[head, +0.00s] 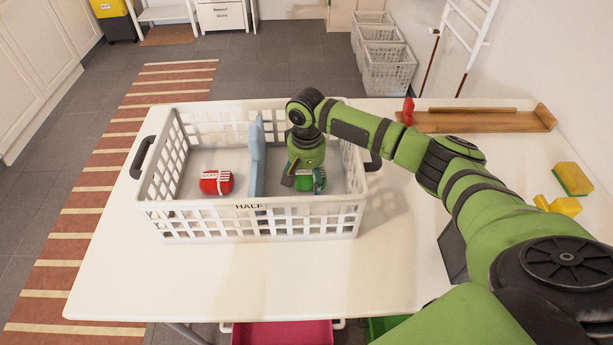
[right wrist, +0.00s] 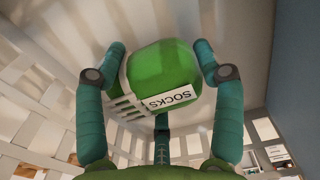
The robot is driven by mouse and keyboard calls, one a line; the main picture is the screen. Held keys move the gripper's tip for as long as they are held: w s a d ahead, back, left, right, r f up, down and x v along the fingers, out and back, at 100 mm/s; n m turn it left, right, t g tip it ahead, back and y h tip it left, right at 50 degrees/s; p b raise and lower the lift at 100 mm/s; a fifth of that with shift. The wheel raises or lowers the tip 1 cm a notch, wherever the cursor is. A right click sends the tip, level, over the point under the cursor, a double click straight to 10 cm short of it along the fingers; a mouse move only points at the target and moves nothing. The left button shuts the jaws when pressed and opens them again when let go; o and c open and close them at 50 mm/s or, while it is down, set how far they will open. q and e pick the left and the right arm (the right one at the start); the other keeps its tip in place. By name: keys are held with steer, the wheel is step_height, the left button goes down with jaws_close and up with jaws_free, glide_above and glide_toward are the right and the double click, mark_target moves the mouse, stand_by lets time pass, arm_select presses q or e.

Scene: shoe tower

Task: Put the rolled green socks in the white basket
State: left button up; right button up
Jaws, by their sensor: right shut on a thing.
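The white basket (head: 260,228) stands on the white table and is split by a pale blue divider (head: 257,160). The rolled green socks (head: 304,183) are inside the basket, in the compartment right of the divider. They carry a white SOCKS label in the right wrist view (right wrist: 165,80). My right gripper (head: 308,175) reaches down into that compartment and is shut on the green socks, one finger on each side. Whether the socks touch the basket floor is unclear. A red rolled pair (head: 216,182) lies in the left compartment. My left gripper is not in view.
A wooden tray (head: 480,121) with a red item (head: 408,111) lies at the table's back right. A yellow-green sponge (head: 572,179) and a yellow item (head: 558,205) lie at the right. The table's front left is clear.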

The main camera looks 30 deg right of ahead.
mark_target(306, 172)
steer(key=o, duration=1.2)
steer(key=shift+f, duration=0.1)
steer(key=shift+c, duration=0.2)
step_height(306, 172, up, 12)
steer(key=shift+r, duration=0.2)
